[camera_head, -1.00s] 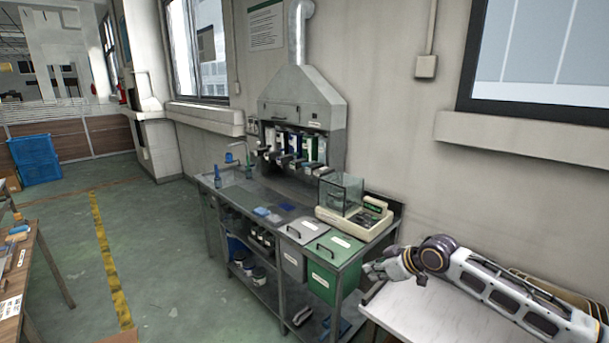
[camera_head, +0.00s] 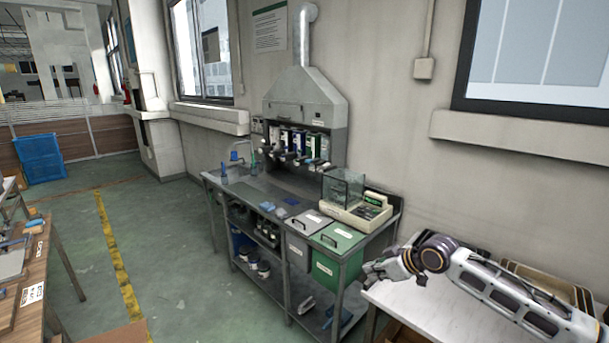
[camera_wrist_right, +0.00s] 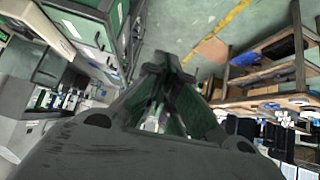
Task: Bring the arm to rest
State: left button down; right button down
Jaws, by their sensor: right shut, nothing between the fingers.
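My right arm (camera_head: 490,285) comes in from the lower right in the head view and reaches left over a white table. My right gripper (camera_head: 378,275) is at its end, near the right end of the metal workbench, apart from it as far as I can tell. In the right wrist view the right gripper (camera_wrist_right: 162,68) has its fingertips together with nothing held. My left gripper is in neither view.
The workbench (camera_head: 262,205) stands along the wall, with a scale (camera_head: 355,212) and a green-lidded bin (camera_head: 338,237). The white table (camera_head: 425,308) is under my right arm. A wooden table (camera_head: 48,275) is at the left. Green floor between them is open.

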jog(key=w+d+f+m+t+h, duration=0.1)
jog(key=d+f+m, duration=0.15)
jog(key=f, duration=0.95)
jog(key=w+d+f+m+h, duration=0.15)
jog(key=d+f, duration=0.25)
jog(key=f, duration=0.7)
jog(key=s+d+f+m+h, duration=0.1)
jog(key=s+f, duration=0.3)
jog(key=f, duration=0.3)
jog(key=s+d+f+g+h, duration=0.15)
jog(key=s+f, duration=0.25)
jog(key=f, duration=0.4)
jog(key=s+d+f+m, duration=0.1)
jog(key=s+d+f, duration=0.1)
jog(key=s+f, duration=0.35)
jog(key=s+f+g, duration=0.2)
jog(key=s+f, duration=1.6)
jog(key=s, duration=0.4)
jog(key=s+a+f+g, duration=0.1)
jog(key=s+f, duration=0.3)
jog(key=s, duration=0.9)
jog(key=s+a+f+g+h, duration=0.1)
jog(key=s+a+f+g, duration=0.1)
jog(key=s, duration=1.2)
jog(key=shift+a+f+m, duration=0.4)
jog(key=shift+a+f, duration=0.45)
jog(key=shift+a, duration=0.3)
